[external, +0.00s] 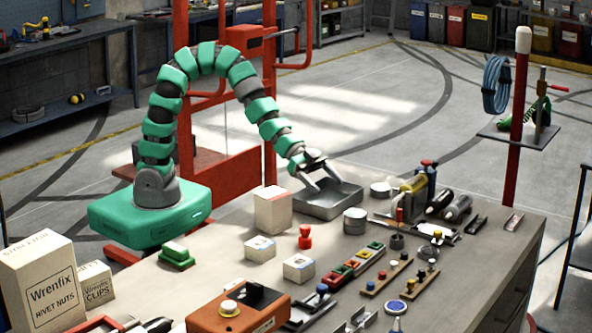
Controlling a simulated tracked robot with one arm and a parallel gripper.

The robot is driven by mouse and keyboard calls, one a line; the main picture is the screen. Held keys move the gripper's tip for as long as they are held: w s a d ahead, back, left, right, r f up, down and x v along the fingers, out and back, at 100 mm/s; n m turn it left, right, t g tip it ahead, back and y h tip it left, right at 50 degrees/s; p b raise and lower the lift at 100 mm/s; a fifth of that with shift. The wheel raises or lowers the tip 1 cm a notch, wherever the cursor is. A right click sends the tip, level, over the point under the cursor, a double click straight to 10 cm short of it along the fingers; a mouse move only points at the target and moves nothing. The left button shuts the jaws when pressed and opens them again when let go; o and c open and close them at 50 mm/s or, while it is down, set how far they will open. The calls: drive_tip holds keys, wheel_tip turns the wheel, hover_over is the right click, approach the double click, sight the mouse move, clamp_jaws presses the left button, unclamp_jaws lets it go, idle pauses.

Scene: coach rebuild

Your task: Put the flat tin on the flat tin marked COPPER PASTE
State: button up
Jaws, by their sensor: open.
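My gripper (324,184) is open and empty, its two fingers spread over the left part of a grey metal tray (318,212). No COPPER PASTE marking is legible on either. My gripper is left of both and apart from them.
A beige box (272,211) and a red peg-like piece (305,237) stand left and in front of the tray. Bottles and dark cylinders (457,208) crowd the right. Small colored bins (357,263) and an orange box (238,312) fill the front.

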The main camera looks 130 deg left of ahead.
wheel_tip(320, 180, up, 28)
drive_tip(key=d+n+t+y, duration=0.1)
drive_tip(key=d+y, duration=0.1)
drive_tip(key=y, duration=0.1)
drive_tip(key=s+d+r, duration=0.3)
drive_tip(key=d+r, duration=0.2)
drive_tip(key=r, duration=0.2)
drive_tip(key=s+d+r+t+h, duration=0.1)
drive_tip(key=s+d+r, duration=0.3)
drive_tip(key=r, duration=0.2)
drive_tip(key=s+d+r+t, duration=0.1)
drive_tip(key=s+d+r, duration=0.2)
drive_tip(key=d+r, duration=0.2)
wheel_tip(320, 180, up, 3)
drive_tip(key=shift+s+d+f+n, duration=0.15)
drive_tip(key=shift+d+n, duration=0.15)
drive_tip(key=shift+d, duration=0.05)
wheel_tip(320, 180, down, 5)
drive_tip(key=b, duration=0.5)
drive_tip(key=shift+f, duration=0.2)
